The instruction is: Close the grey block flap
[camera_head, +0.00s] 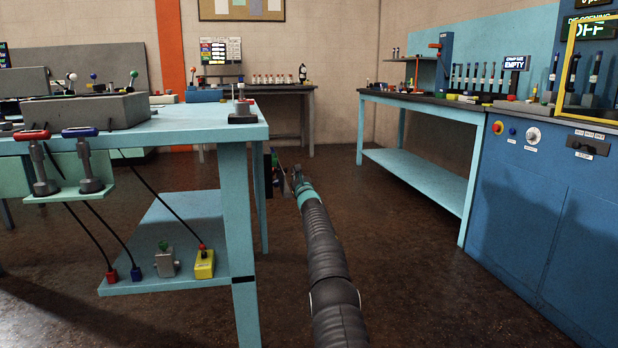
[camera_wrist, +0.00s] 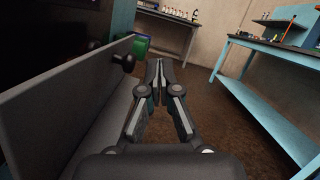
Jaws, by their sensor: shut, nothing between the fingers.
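In the wrist view, a long grey panel (camera_wrist: 65,95) with a black knob (camera_wrist: 123,62) runs along the left. It looks like the grey block flap, but I cannot tell this for sure or how far open it is. My gripper (camera_wrist: 159,64) is shut and empty, its fingertips to the right of the knob and apart from it in the picture. In the head view, my gripper (camera_head: 297,172) is beside the right end of the light-blue table (camera_head: 190,122). Small dark parts (camera_head: 271,170) show at that end, partly hidden by the table leg.
A green block (camera_wrist: 140,44) sits beyond the panel. A second light-blue bench (camera_head: 425,100) and a blue cabinet (camera_head: 540,200) stand to the right. Brown floor (camera_head: 410,235) is clear between them and my arm. Hoses hang to the table's lower shelf (camera_head: 190,225).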

